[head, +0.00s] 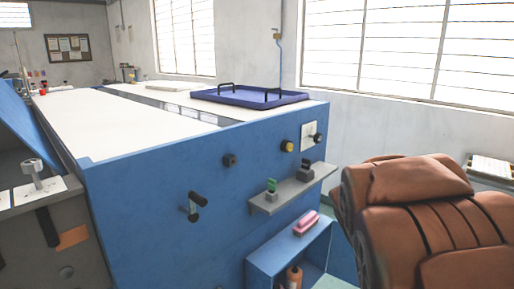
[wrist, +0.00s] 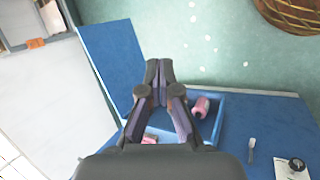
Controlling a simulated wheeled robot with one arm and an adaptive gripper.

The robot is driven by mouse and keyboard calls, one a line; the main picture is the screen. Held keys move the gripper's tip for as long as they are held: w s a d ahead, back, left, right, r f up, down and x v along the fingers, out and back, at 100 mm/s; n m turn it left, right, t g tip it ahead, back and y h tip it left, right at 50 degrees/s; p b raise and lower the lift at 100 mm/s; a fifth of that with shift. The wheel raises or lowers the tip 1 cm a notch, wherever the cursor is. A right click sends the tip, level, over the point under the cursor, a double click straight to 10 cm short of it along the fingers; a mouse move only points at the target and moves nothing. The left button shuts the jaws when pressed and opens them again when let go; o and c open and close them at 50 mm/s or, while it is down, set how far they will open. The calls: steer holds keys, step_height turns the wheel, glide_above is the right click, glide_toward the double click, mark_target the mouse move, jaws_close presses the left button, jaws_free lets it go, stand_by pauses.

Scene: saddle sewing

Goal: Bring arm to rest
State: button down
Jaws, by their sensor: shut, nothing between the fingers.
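My gripper (wrist: 158,68) shows in the wrist view, with its two fingers together at the tips and nothing between them. Beyond it, partly hidden by the fingers, is a blue tray (wrist: 212,128) with pink items. One pink item (wrist: 201,107) lies to the right of the fingers and another pink item (wrist: 150,139) shows between them. My gripper is not visible in the head view.
In the head view, a blue bench (head: 150,190) with a white top carries a dark blue tray (head: 235,97). A small grey shelf (head: 300,190) juts from its side. A brown leather seat (head: 430,215) stands at right. A woven basket (wrist: 292,18) is in the wrist view.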

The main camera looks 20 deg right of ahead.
steer(key=s+a+m+y+p, duration=0.1)
steer(key=s+a+y, duration=0.1)
steer(key=s+a, duration=0.3)
steer(key=s+a+r+m+g+y, duration=0.1)
steer(key=s+a, duration=0.4)
steer(key=a, duration=0.6)
steer(key=s+a+m+g+y+p, duration=0.1)
steer(key=s+a+y, duration=0.2)
steer(key=s+a, duration=0.2)
steer(key=a, duration=0.3)
steer(key=shift+a+r+m+p, duration=0.15)
steer(key=shift+m+p, duration=0.2)
steer(key=shift+m, duration=0.05)
steer(key=shift+s, duration=0.1)
